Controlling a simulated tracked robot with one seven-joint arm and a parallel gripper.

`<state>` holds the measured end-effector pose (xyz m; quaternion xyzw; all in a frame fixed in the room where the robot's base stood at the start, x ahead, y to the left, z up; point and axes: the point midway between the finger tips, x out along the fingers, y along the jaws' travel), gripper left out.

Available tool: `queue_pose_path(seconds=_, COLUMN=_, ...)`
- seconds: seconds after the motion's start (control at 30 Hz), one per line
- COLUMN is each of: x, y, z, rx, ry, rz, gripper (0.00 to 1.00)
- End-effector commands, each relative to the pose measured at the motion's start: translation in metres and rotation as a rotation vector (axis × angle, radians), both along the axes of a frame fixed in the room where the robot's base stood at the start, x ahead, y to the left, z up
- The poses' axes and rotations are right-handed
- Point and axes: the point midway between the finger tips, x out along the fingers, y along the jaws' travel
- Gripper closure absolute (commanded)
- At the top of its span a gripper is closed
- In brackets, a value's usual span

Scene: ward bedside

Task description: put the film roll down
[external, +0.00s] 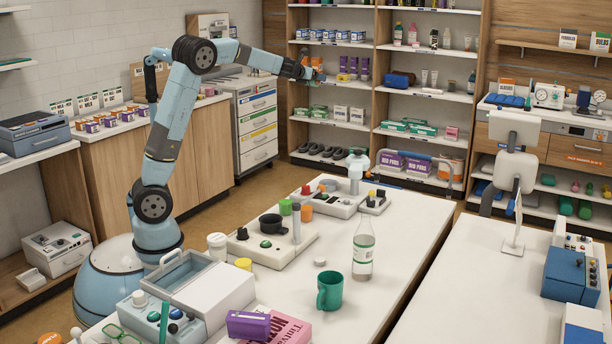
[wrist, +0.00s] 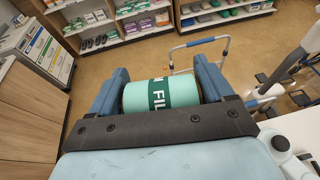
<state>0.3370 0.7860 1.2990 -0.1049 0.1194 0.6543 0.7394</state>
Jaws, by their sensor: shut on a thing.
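The film roll (wrist: 140,97) is a pale green cylinder with a dark green label reading "FIL". In the wrist view it lies crosswise between the two blue fingers of my gripper (wrist: 160,82), which is shut on it. Part of the roll is hidden behind the dark gripper bar. In the external view my gripper (external: 305,68) is at the end of my outstretched arm, high up, with the shelves behind it. The roll is too small there to make out clearly. In the wrist view, floor shows beyond the roll.
A white table (external: 400,215) holds a green mug (external: 329,291), a clear bottle (external: 363,250), devices and boxes. Stocked shelves (external: 335,95) stand at the back. A drawer cabinet (external: 257,125) stands left of them. A metal rail frame (wrist: 198,45) stands on the floor, with open floor around it.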

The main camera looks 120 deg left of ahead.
Motion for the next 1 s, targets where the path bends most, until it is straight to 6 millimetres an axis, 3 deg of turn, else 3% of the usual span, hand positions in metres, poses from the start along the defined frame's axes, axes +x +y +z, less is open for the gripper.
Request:
queue_pose_path(seconds=0.5, x=0.026, y=-0.003, z=0.001, rx=0.009, ry=-0.002, rz=0.003, gripper=0.59)
queue_pose_path(seconds=0.77, x=0.092, y=-0.017, z=0.001, rx=0.024, ry=-0.003, rz=0.014, gripper=0.59)
queue_pose_path(seconds=1.0, x=0.175, y=-0.047, z=0.002, rx=0.046, ry=-0.004, rz=0.031, gripper=0.59)
